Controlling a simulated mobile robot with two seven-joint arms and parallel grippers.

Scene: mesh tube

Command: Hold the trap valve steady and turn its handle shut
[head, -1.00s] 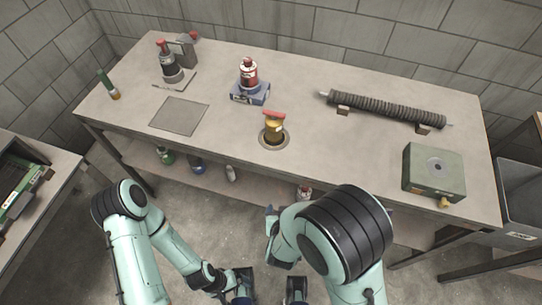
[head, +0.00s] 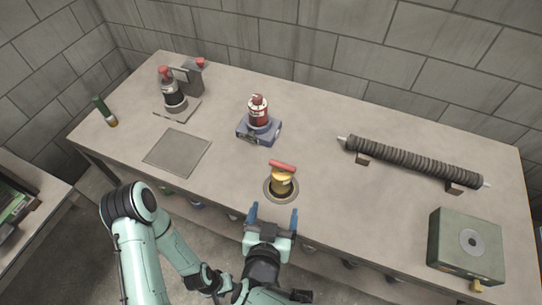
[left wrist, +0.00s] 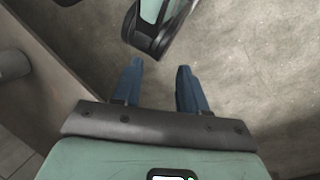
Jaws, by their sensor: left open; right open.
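The trap valve (head: 281,186) is a short yellow body set in a round dark-rimmed opening in the bench top. Its red bar handle (head: 282,166) lies across the top, roughly left to right in the head view. My right gripper (head: 273,217) is open and empty, just in front of the valve, its blue fingers pointing toward it and apart from it. My left gripper (left wrist: 159,72) is open and empty in the left wrist view, over bare floor. In the head view the left arm is bent low at the bottom left, and its fingers cannot be made out. The valve's lower part is hidden in the opening.
A red bottle on a blue base (head: 259,129) stands behind the valve. A ribbed mesh tube (head: 412,163) lies on supports at right, near a green box (head: 466,246). Bench around the valve is clear.

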